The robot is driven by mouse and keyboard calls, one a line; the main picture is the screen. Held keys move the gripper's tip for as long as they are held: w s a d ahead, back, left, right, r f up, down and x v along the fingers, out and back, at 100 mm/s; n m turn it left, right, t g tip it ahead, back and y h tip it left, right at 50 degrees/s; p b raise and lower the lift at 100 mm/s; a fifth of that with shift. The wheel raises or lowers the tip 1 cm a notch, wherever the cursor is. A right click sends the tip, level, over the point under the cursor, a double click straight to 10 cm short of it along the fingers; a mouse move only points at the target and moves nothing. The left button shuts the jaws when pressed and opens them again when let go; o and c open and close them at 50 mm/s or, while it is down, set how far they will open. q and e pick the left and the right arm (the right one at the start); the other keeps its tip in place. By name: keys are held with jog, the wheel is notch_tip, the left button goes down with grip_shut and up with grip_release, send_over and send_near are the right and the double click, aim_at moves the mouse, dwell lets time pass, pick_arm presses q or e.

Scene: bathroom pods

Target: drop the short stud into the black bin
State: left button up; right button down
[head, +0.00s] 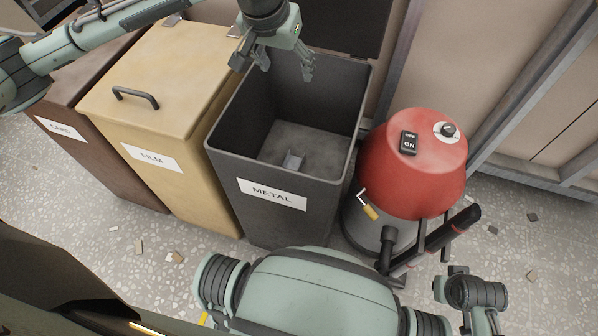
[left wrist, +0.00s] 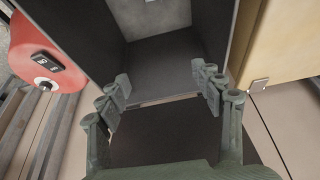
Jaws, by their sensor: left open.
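The black bin (head: 225,165), labelled METAL, stands open with its lid raised at the back. A small grey metal piece, seemingly the short stud (head: 293,160), lies on the bin's floor near the front wall. My left gripper (head: 285,68) is open and empty above the back part of the bin, apart from the stud. In the left wrist view its spread fingers (left wrist: 163,97) show with nothing between them, and the bin's inside (left wrist: 165,55) lies beyond. At the lower right, part of my right arm's end shows; its jaws cannot be made out.
A yellow bin labelled FILM (head: 165,75) and a brown bin (head: 95,70) stand closed to the left. A red and grey vacuum (head: 420,165) stands close on the right, its black hose end sticking out. Small debris (head: 177,257) lies on the speckled floor. A panelled wall is behind.

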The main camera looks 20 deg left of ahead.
pick_arm(q)
jog(key=shift+v, duration=2.2)
